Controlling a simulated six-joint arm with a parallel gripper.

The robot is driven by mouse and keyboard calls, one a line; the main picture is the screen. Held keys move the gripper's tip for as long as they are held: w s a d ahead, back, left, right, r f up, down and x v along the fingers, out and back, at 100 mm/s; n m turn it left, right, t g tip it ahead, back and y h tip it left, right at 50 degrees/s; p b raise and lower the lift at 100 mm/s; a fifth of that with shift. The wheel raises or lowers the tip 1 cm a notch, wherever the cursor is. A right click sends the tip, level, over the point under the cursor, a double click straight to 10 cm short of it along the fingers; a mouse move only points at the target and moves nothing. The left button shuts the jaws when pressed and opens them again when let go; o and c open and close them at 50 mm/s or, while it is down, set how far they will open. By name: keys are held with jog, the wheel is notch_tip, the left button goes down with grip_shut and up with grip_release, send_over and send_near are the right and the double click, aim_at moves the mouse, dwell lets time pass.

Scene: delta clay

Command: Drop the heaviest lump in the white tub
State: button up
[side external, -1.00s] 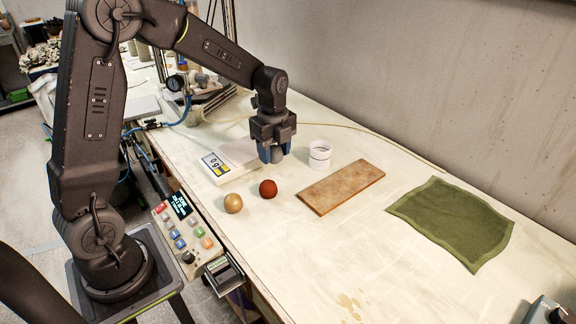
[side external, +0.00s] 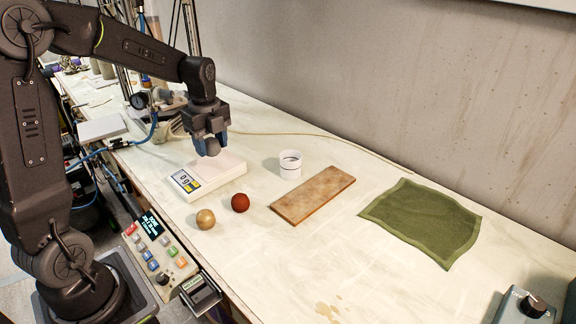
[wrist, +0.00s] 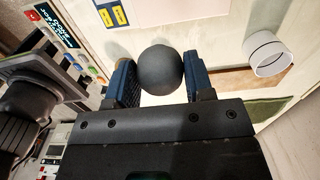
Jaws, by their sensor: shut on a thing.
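My gripper (side external: 211,141) is shut on a dark grey ball-shaped lump (side external: 212,149), which also shows between the blue fingers in the wrist view (wrist: 160,70). It holds the lump above the pale plate of the scale (side external: 223,168); any gap to the plate is hard to judge. A tan lump (side external: 205,219) and a dark red lump (side external: 240,203) lie on the bench in front of the scale. The white tub (side external: 290,165) stands upright to the right of my gripper and shows at the upper right in the wrist view (wrist: 268,53).
A brown board (side external: 313,194) lies just in front of the tub. A green cloth (side external: 422,221) lies farther right. A control panel with coloured buttons (side external: 160,250) sits at the bench's front edge. A thin hose runs behind the tub. The bench's right foreground is mostly clear.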

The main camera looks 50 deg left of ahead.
dwell(0.4)
jog(key=w+d+r, duration=0.3)
jog(key=w+d, duration=0.2)
jog(key=w, duration=0.4)
jog(key=w+d+r, duration=0.2)
jog(key=w+d, duration=0.4)
jog(key=w, duration=0.3)
jog(key=shift+s+a+f, duration=0.1)
jog(key=shift+a+f, duration=0.05)
jog(key=shift+f, duration=1.3)
jog(key=shift+a+f, duration=0.1)
jog(key=shift+f, duration=1.35)
jog(key=o, duration=1.1)
notch_tip(320, 180, up, 14)
